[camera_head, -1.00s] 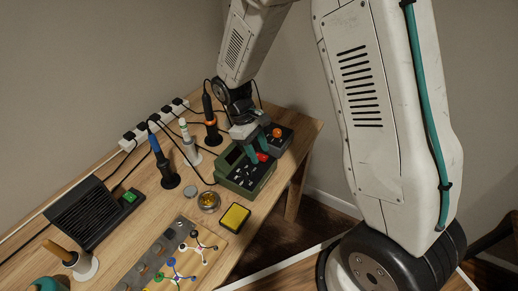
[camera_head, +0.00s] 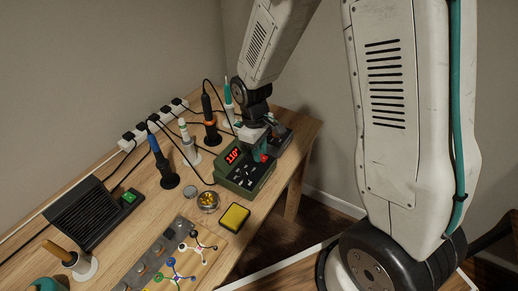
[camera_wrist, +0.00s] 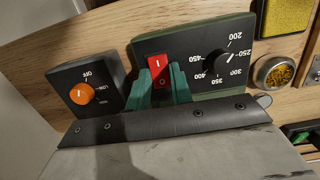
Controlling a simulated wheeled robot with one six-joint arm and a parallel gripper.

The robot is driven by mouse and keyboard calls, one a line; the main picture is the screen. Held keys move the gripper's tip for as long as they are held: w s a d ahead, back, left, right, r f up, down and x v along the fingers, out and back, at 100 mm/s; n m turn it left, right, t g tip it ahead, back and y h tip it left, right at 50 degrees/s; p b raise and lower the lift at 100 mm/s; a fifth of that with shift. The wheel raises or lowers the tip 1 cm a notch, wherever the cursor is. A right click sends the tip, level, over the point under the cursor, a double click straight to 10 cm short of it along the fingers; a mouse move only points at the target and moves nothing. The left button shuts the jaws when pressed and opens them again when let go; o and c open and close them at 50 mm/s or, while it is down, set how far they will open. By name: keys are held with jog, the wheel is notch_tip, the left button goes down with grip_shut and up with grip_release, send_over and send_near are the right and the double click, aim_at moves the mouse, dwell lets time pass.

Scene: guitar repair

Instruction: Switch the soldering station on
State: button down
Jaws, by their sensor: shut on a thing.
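The soldering station (camera_head: 247,181) is a green box with a dark top near the right end of the bench. Its display (camera_head: 233,156) is lit with red digits, apparently 110. Its red rocker switch (camera_wrist: 159,69) is marked I and O, and the I shows in the wrist view. Beside the switch is a black dial (camera_wrist: 222,63) with marks from 200 to 450. My gripper (camera_wrist: 161,80) has its teal fingers shut on the red switch, one on each side. The fingers hide part of the switch in the head view.
A grey box with an orange knob (camera_wrist: 82,94) stands close beside the station. Several tools in holders, such as a blue-handled one (camera_head: 154,146), stand behind. A yellow sponge (camera_head: 234,216) and a brass wool tin (camera_head: 208,201) lie in front. A power strip (camera_head: 156,121) runs along the wall.

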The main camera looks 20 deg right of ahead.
dwell(0.3)
jog(key=c, duration=1.2)
grip_release()
jog(key=shift+c, duration=0.2)
notch_tip(320, 180, up, 8)
jog(key=shift+w+a, duration=0.2)
jog(key=shift+w, duration=0.1)
jog(key=shift+f, duration=0.1)
